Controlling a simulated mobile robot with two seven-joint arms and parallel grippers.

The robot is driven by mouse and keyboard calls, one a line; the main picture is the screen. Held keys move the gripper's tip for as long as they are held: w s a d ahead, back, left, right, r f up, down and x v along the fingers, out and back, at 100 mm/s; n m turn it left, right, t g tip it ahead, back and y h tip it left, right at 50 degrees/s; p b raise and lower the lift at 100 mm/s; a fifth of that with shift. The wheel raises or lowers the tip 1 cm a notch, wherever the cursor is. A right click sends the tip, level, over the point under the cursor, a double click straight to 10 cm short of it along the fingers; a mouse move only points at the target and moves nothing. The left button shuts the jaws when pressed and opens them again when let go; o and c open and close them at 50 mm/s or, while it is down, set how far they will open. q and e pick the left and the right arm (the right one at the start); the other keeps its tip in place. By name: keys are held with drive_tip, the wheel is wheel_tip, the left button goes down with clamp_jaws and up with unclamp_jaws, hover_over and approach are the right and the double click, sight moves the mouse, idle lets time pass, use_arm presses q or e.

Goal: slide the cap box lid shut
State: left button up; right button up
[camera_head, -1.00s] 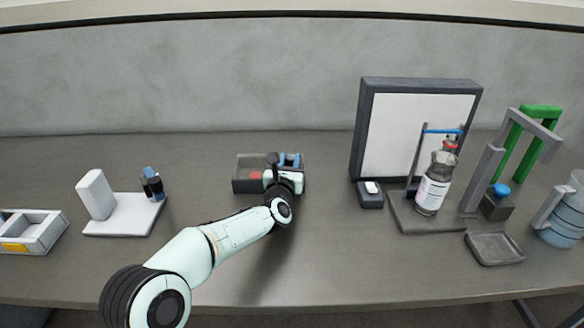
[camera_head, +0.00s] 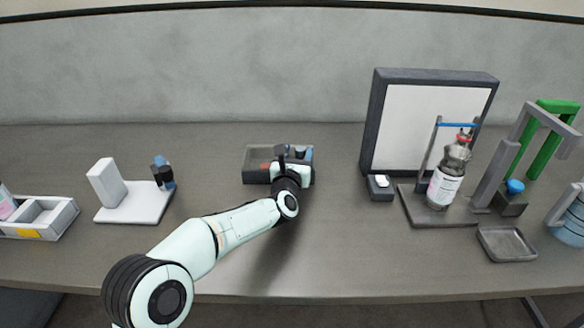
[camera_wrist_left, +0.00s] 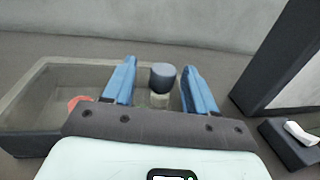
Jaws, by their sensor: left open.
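The cap box (camera_head: 250,177) is a low dark grey box in the middle of the table. In the left wrist view the box (camera_wrist_left: 28,98) lies at left, with a red cap (camera_wrist_left: 78,103) in it. A dark grey round knob (camera_wrist_left: 162,76) on a pale stem stands between my left fingers; I cannot tell whether it belongs to the lid. The lid's outline is not clear. My left gripper (camera_head: 299,154) is open over the box's right part. In its wrist view the blue fingers of the left gripper (camera_wrist_left: 158,66) are spread either side of the knob.
A framed white panel (camera_head: 425,125) stands right of the box, with a small dark block (camera_head: 380,192) before it. Further right are a bottle (camera_head: 448,178) on a stand and an empty tray (camera_head: 506,244). A white stand (camera_head: 135,205) and a divided tray (camera_head: 70,212) are at left.

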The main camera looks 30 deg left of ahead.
use_arm(q)
drive_tip(key=v, duration=1.2)
drive_tip(key=shift+s+r+b, duration=0.1)
drive_tip(key=shift+s+b, duration=0.1)
drive_tip(key=shift+b, duration=0.1)
drive_tip(key=shift+s+d, duration=0.1)
